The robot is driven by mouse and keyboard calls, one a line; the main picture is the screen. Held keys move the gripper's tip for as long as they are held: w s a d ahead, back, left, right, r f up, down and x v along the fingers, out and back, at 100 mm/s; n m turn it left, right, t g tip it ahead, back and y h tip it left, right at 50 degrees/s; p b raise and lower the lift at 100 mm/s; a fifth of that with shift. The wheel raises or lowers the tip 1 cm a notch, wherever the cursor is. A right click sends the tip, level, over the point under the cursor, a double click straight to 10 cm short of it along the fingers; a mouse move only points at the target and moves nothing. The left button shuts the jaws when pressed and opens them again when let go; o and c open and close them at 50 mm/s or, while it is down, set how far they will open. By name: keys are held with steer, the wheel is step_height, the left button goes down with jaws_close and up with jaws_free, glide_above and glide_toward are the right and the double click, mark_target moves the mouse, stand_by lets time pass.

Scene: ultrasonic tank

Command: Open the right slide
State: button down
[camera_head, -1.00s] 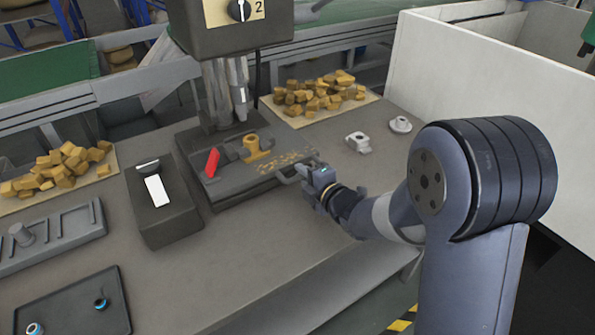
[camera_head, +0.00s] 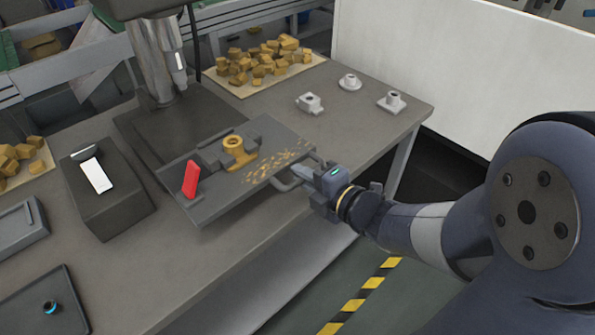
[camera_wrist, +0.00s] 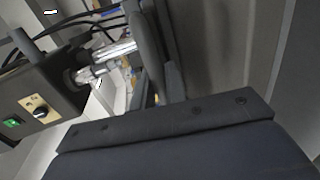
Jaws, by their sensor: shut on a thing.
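The slide (camera_head: 215,200) is a flat dark grey plate under the drill press. A bar handle (camera_head: 283,186) sticks out at the slide's right front end. My gripper (camera_head: 308,176) is shut on this handle; the fingertips hide part of it. In the wrist view my gripper's dark body fills the bottom, and the grip on the handle cannot be made out.
The drill press column (camera_head: 158,65) stands behind the slide. Small grey parts (camera_head: 309,103) and a tray of brass blocks (camera_head: 245,92) lie behind. A white wall (camera_head: 430,70) bounds the right. Floor is free in front.

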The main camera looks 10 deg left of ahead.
steer(key=c, duration=1.5)
jaws_free()
steer(key=shift+c, duration=0.2)
steer(key=p+v, duration=0.1)
steer(key=v, duration=0.9)
steer(key=shift+s+d, duration=0.2)
steer(key=shift+s, duration=0.05)
steer(key=shift+w, duration=0.1)
steer(key=b+x, duration=0.1)
steer(key=x, duration=0.9)
steer(key=shift+w+a, duration=0.2)
steer(key=shift+a, duration=0.05)
